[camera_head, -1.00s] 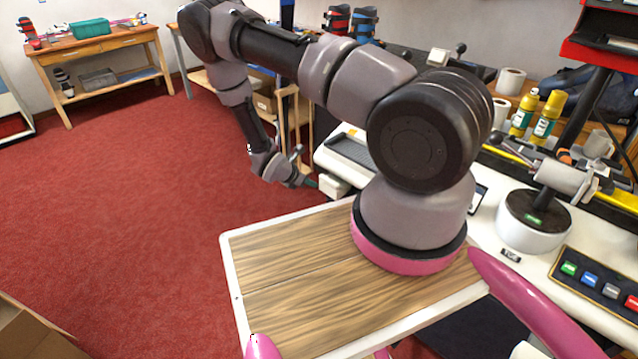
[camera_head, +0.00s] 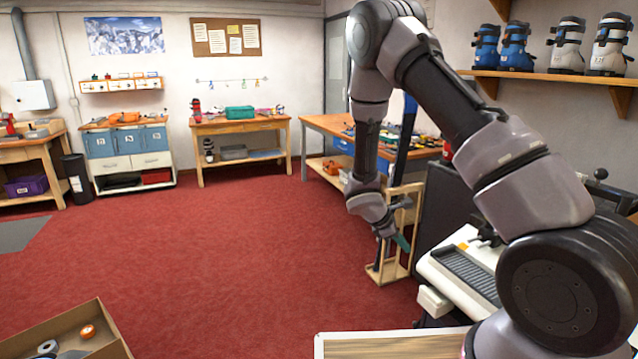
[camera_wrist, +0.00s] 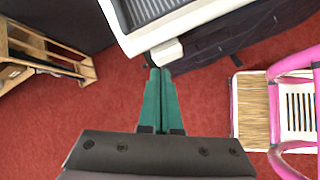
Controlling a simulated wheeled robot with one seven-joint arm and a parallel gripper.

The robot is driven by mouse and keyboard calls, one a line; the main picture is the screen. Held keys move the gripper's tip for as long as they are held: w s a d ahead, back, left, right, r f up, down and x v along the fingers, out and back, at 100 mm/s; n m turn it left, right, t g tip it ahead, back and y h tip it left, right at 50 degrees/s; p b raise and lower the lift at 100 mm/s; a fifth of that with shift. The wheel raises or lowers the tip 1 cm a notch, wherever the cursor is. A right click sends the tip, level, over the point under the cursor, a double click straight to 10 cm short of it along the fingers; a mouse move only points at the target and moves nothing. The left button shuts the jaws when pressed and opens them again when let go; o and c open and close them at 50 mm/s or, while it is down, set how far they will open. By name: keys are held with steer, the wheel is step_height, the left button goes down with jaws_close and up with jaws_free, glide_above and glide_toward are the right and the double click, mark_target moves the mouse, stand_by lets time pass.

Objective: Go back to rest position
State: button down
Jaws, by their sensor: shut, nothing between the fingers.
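The white machine (camera_head: 465,283) with a dark ribbed tray stands right of my gripper. A wooden stand (camera_head: 392,270) is close behind it. An open cardboard box (camera_head: 40,335) lies at the lower left. Red carpet (camera_head: 220,240) is clear in the middle; workbenches line the back wall.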

steer(key=s+d+r+m+y, duration=0.1)
steer(key=s+r+m, duration=0.25)
steer(key=r, duration=0.45)
steer(key=s+d+r+m+y, duration=0.15)
steer(key=r+m, duration=0.25)
steer(key=r, duration=0.5)
steer(key=s+r+m+y, duration=0.2)
steer(key=s+r+m, duration=0.15)
steer(key=r, duration=0.45)
steer(key=s+a+r+m+t+y, duration=0.2)
steer(key=s+r+m, duration=0.2)
steer(key=s+r, duration=0.3)
steer(key=s+a+r+m+t+y, duration=0.2)
steer(key=s+r+m, duration=0.3)
steer(key=s+r, duration=0.3)
steer(key=shift+s+r+t+y, duration=0.15)
steer(key=shift+r+t+y, duration=0.15)
steer(key=shift+r+y, duration=0.4)
steer(key=shift+s, duration=0.1)
